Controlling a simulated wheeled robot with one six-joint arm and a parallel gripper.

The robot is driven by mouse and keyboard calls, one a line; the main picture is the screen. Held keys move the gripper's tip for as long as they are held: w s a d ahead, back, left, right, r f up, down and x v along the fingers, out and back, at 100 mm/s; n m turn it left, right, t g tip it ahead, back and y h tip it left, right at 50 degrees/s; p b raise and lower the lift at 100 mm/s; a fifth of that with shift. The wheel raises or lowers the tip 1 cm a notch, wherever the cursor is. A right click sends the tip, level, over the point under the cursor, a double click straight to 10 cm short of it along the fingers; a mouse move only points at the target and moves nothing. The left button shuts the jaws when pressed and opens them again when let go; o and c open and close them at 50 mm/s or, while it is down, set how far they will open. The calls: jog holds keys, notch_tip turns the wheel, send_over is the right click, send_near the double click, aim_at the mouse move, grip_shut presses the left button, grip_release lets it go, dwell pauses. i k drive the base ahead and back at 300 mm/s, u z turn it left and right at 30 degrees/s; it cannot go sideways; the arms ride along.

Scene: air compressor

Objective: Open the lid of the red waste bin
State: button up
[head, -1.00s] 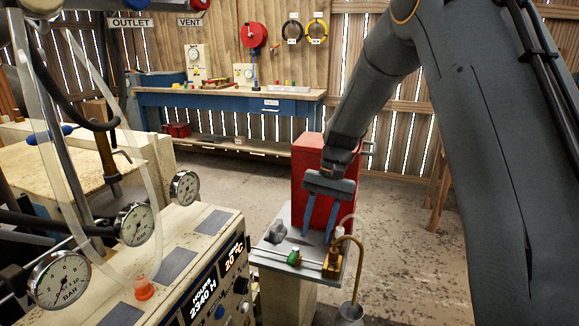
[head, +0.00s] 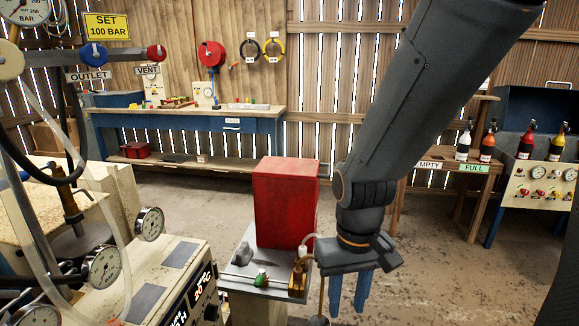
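The red waste bin (head: 284,208) is a tall red box standing behind the small grey-topped stand in the middle of the head view. Its top (head: 287,167) looks flat and closed. My gripper (head: 349,300) points down to the right of the bin and in front of it, apart from it. Its two blue fingers are spread with a gap between them, and nothing shows in the gap. The bin's lower part is hidden behind the stand.
The stand (head: 237,272) carries a brass fitting (head: 298,276) with a hose close to my gripper. The compressor panel (head: 160,285) with gauges is at left. A blue workbench (head: 200,113) stands at the back. Bottles (head: 463,143) stand on a shelf at right. Floor right of my gripper is clear.

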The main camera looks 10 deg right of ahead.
aim_at(270, 166)
jog(key=u, duration=1.15)
jog(key=k, duration=1.7)
jog(key=z, duration=0.25)
jog(key=i, duration=1.1)
jog(key=u, duration=0.05)
